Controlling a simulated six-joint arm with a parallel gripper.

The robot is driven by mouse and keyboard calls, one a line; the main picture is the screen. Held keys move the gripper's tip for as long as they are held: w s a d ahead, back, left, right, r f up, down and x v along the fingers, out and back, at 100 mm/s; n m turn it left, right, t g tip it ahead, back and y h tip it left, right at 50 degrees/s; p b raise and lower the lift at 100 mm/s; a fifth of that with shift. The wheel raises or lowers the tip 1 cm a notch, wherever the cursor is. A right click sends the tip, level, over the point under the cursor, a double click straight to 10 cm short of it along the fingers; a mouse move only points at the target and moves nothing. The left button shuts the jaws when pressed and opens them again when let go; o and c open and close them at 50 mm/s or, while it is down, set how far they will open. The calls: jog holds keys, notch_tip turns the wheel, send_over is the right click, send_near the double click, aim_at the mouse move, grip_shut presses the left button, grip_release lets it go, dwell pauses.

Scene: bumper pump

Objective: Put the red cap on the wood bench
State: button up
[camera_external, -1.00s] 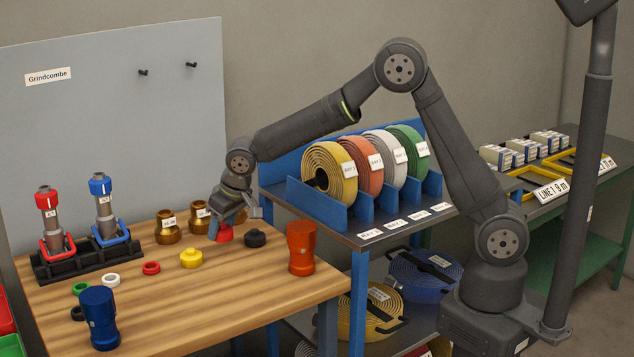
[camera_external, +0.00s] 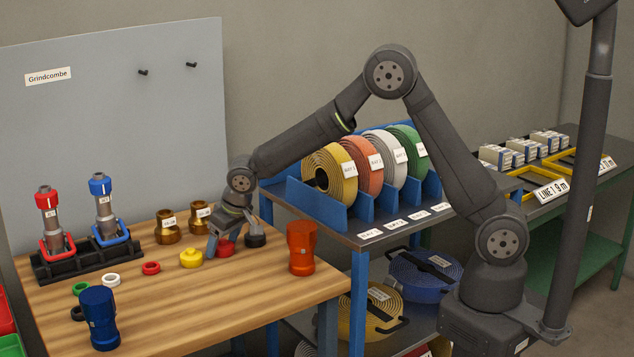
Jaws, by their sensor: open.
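The red cap (camera_external: 225,248) sits upright, as far as I can see, on the wood bench (camera_external: 215,300), between the yellow cap and the black cap. My gripper (camera_external: 227,246) is open and low over the bench, with its fingers around the red cap. The gripper hides the top of the cap, and I cannot tell whether a finger touches it.
The yellow cap (camera_external: 191,258) is just left, the black cap (camera_external: 255,236) close on the right. An orange coupling (camera_external: 302,248) stands near the right edge, brass fittings (camera_external: 168,228) behind.

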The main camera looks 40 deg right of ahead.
aim_at(223, 239)
jog(key=v, duration=1.2)
jog(key=shift+r, duration=0.2)
jog(key=x, duration=1.2)
jog(key=shift+w+r, duration=0.1)
jog(key=shift+r, duration=1.5)
